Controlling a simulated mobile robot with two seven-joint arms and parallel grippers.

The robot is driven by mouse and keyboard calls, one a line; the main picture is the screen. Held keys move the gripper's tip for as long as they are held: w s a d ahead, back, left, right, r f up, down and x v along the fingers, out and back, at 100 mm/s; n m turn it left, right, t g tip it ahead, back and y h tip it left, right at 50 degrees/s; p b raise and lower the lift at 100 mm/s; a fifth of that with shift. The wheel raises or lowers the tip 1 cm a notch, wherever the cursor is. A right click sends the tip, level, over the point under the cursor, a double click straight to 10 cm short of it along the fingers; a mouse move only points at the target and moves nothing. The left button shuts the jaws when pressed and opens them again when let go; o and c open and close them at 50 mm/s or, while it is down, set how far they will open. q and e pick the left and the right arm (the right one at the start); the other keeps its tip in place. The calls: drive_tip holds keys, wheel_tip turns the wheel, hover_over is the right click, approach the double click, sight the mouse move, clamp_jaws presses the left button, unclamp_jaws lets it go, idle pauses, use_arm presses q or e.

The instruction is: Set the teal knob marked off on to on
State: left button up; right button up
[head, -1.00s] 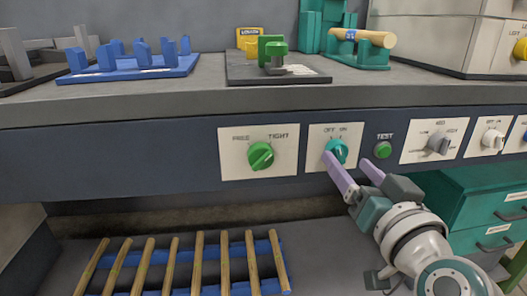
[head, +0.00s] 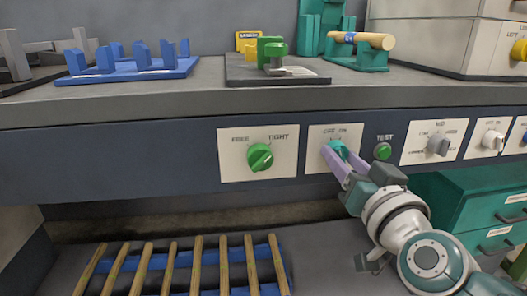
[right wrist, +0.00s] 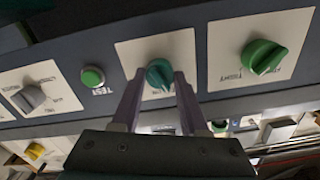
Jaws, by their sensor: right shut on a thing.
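The teal knob (head: 339,148) sits on a white plate (head: 319,133) marked OFF and ON on the dark front panel. In the right wrist view the teal knob (right wrist: 159,74) lies between the two fingers. My right gripper (head: 337,154) is shut on the knob, coming from below and from the right; it also shows in the right wrist view (right wrist: 159,80). The fingers hide part of the knob, and I cannot tell which mark it points at. My left gripper is in neither view.
A green FREE/TIGHT knob (head: 260,157) is left of the teal one. A green TEST button (head: 382,151) and a grey knob (head: 438,145) are to its right. Teal drawers (head: 470,205) stand below right. A rack of wooden rods (head: 198,262) lies below left.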

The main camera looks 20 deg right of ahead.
clamp_jaws()
drive_tip(key=shift+m, duration=0.3)
drive_tip(key=m, duration=0.3)
drive_tip(key=shift+m, duration=0.3)
drive_tip(key=m, duration=0.3)
drive_tip(key=shift+m, duration=0.8)
